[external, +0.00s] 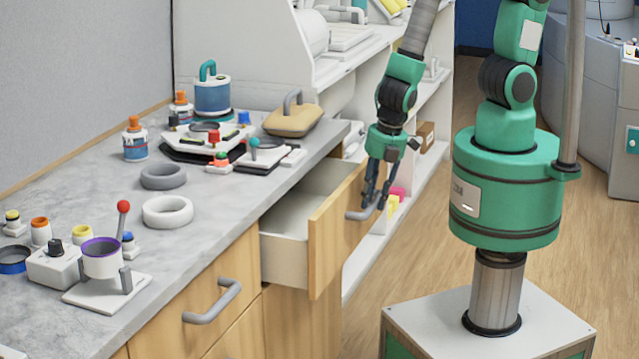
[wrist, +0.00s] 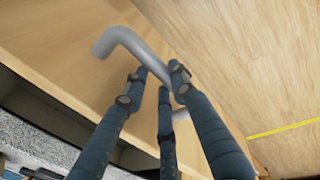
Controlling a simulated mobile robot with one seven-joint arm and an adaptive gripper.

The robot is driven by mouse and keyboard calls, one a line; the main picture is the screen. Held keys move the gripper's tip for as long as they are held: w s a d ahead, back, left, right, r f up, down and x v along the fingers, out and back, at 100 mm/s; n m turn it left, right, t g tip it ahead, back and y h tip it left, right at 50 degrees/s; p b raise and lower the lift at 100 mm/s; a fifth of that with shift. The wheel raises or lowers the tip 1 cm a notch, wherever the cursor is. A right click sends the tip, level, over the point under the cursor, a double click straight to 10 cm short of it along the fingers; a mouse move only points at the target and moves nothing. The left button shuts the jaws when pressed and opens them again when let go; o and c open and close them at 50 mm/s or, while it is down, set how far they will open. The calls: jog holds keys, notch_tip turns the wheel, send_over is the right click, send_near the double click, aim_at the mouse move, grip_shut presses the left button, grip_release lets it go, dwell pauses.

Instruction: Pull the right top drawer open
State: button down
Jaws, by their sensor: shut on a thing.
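The right top drawer (external: 325,245) stands pulled out from the wooden counter. Its wooden front sits well clear of the cabinet and its pale inside shows. Its grey bar handle (external: 356,214) is on the outer face, partly hidden by my fingers. My gripper (external: 373,203) points down at the handle and is shut on it. In the wrist view, the fingers of my gripper (wrist: 158,82) close around the straight part of the handle (wrist: 122,38). One bent end of the handle shows past the fingers, against the drawer front (wrist: 65,50).
Another drawer with a grey handle (external: 212,303) is shut at the left. The grey countertop (external: 215,235) holds bottles, rings and small devices. White shelving (external: 440,85) stands behind the drawer. My green base is at the right, with bare wooden floor (external: 425,225) between.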

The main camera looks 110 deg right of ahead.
jog(key=s+a+b, duration=0.2)
jog(key=s+a, duration=0.9)
jog(key=shift+b, duration=0.4)
jog(key=c, duration=1.4)
grip_release()
notch_tip(320, 180, up, 12)
jog(key=s+a, duration=0.1)
jog(key=shift+s+a+f, duration=0.15)
jog(key=shift+s+a, duration=0.15)
